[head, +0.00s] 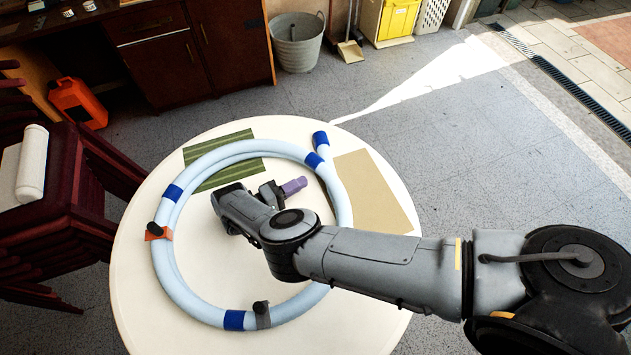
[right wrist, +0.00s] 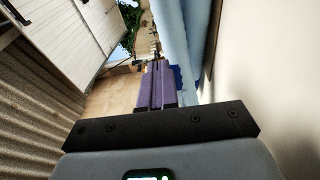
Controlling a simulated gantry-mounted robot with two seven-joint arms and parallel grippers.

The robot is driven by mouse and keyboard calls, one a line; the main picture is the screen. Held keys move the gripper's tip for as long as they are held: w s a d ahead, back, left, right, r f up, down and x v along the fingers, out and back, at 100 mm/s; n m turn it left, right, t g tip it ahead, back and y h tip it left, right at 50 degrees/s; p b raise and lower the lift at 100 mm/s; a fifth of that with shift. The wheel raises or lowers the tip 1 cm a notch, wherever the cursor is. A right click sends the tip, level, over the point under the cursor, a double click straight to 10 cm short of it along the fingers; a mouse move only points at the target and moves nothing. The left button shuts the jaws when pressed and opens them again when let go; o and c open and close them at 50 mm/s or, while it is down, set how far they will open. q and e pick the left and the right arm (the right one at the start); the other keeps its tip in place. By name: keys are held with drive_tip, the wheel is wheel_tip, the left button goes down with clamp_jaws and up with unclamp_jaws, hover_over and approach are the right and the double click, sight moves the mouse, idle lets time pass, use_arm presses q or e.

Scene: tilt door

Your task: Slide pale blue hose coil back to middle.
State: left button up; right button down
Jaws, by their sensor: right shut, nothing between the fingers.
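The pale blue hose coil (head: 185,297) with dark blue bands lies as a large ring on the round white table (head: 135,305). Its free end with a dark blue tip (head: 320,139) sticks out at the far right. My right gripper (head: 295,186) is inside the ring, its purple fingers shut and empty, pointing right toward the coil's far right side. In the right wrist view the fingers (right wrist: 157,86) show shut, with the pale blue hose (right wrist: 172,38) just beyond and beside them. I cannot tell if they touch it. My arm hides the coil's lower right part. My left gripper is not in view.
A green striped mat (head: 220,180) lies partly under the coil's far side. A beige mat (head: 372,190) lies at the table's right. An orange clip (head: 156,234) and a grey clip (head: 262,316) sit at the coil. Stacked dark red chairs (head: 75,190) stand left of the table.

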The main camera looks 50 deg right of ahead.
sight(327, 179)
drive_tip(key=shift+s+d+r+p, duration=0.2)
drive_tip(key=shift+s+d+p, duration=0.95)
drive_tip(key=shift+s+d, duration=0.1)
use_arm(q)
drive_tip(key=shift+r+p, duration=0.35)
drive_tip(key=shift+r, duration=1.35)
use_arm(e)
drive_tip(key=shift+s+d+f, duration=0.2)
drive_tip(key=shift+s+d, duration=0.15)
drive_tip(key=shift+s, duration=0.35)
